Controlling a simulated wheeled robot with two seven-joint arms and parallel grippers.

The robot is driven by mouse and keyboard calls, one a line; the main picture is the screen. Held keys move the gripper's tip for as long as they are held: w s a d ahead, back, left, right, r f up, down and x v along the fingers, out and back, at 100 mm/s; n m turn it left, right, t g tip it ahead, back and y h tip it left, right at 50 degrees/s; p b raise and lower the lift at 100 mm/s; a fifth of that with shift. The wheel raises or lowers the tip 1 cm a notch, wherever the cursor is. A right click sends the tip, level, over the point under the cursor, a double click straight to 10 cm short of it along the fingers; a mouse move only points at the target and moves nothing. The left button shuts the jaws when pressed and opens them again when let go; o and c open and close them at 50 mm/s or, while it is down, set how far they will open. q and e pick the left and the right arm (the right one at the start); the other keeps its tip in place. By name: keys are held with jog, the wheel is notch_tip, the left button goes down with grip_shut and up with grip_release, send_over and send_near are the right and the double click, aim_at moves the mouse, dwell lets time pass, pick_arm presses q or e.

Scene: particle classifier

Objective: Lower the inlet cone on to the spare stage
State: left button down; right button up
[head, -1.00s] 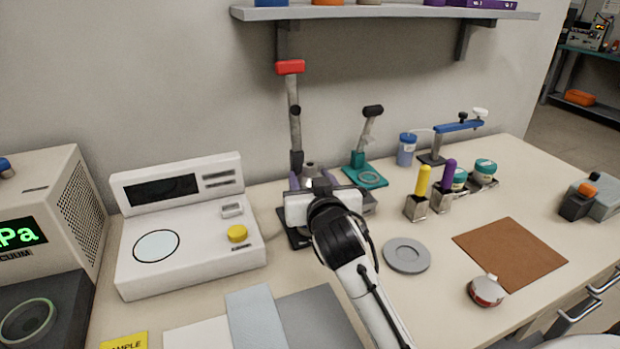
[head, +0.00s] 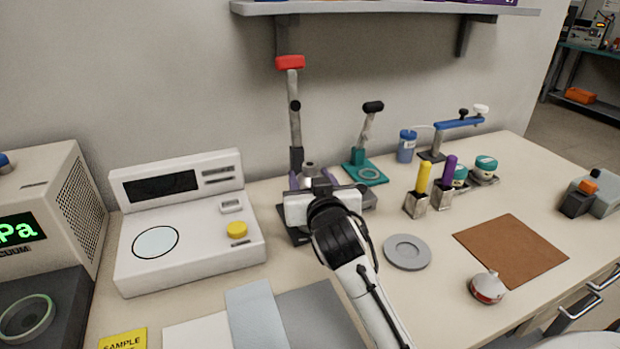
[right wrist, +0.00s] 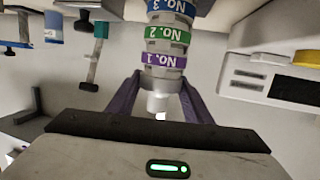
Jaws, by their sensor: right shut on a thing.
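My right gripper (right wrist: 159,105) has its two purple fingers around a pale grey, spout-like piece (right wrist: 158,102), which looks like the inlet cone; its grey top shows in the head view (head: 309,170). In the right wrist view, which is upside down, a stack of grey stages lines up with it. They carry a purple band No. 1 (right wrist: 163,59), a green band No. 2 (right wrist: 166,34) and a blue band No. 3 (right wrist: 170,7). No. 1 is nearest the cone. I cannot tell whether they touch, or which stage is the spare. My wrist hides the stack in the head view. My left gripper is out of view.
A tall stand with a red top (head: 290,63) rises close behind my gripper. A white instrument (head: 190,250) stands left. A grey recessed disc (head: 385,252), a brown mat (head: 510,250) and a red-and-white round container (head: 487,289) lie right. Yellow- and purple-handled tools stand in metal blocks beyond.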

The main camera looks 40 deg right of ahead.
jog(key=o, duration=1.3)
jog(key=shift+c, duration=0.2)
jog(key=shift+s, duration=0.1)
